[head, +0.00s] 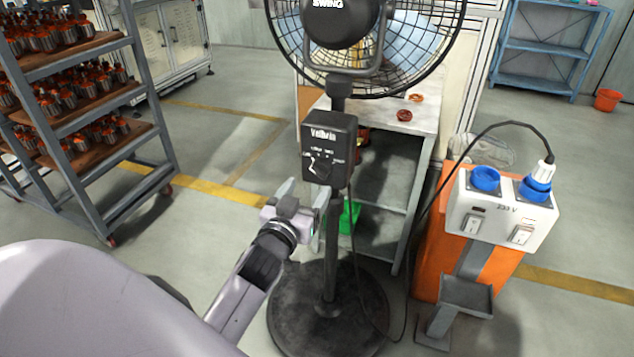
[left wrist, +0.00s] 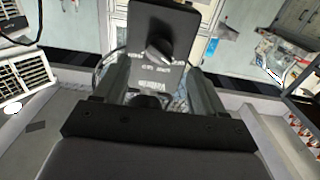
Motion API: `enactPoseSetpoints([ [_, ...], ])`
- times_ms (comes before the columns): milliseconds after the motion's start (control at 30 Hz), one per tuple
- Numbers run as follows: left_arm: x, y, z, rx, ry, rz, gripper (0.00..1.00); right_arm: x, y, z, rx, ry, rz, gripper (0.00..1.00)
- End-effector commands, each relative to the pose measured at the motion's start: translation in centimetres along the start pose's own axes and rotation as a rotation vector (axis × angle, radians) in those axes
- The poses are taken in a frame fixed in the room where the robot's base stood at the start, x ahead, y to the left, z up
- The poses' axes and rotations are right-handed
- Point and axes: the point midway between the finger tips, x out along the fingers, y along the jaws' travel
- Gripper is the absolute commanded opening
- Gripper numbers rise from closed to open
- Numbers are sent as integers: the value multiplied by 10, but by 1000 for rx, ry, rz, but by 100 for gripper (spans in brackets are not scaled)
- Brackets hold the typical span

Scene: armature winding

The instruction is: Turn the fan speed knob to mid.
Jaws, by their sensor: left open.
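The pedestal fan's black control box (head: 330,146) is fixed to its pole, below the caged fan head (head: 350,40). The dark fan speed knob (head: 320,167) is on the box's front face, with small white labels around it. I cannot tell which label it points to. My left gripper (head: 305,190) is open and empty just below and in front of the box. In the left wrist view, the knob (left wrist: 160,50) shows beyond and between the two spread fingers (left wrist: 161,82), apart from them. My right gripper is not in view.
An orange stand with a white socket box (head: 503,210) is on the right, with a cable plugged in. A shelf rack of copper-wound parts (head: 75,185) stands at the left. A work table (head: 420,120) is behind the fan. The fan's round base (head: 285,310) rests on the floor.

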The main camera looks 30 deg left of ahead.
Motion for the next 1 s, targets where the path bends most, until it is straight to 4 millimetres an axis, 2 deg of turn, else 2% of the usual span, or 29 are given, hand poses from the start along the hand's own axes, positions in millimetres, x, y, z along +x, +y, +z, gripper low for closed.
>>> enactPoseSetpoints([
  [400, 52, 1, 0, 3, 0, 2, 70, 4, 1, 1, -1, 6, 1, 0],
  [600, 62, 0, 0, 2, -1, 1, 70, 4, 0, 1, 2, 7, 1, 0],
  [833, 62, 0, 0, 2, -2, 1, 70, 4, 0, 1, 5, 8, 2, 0],
  [867, 62, 0, 0, 2, -2, 1, 67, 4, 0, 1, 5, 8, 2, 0],
  [1000, 62, 0, 0, 2, -2, 1, 21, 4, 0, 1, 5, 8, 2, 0],
])
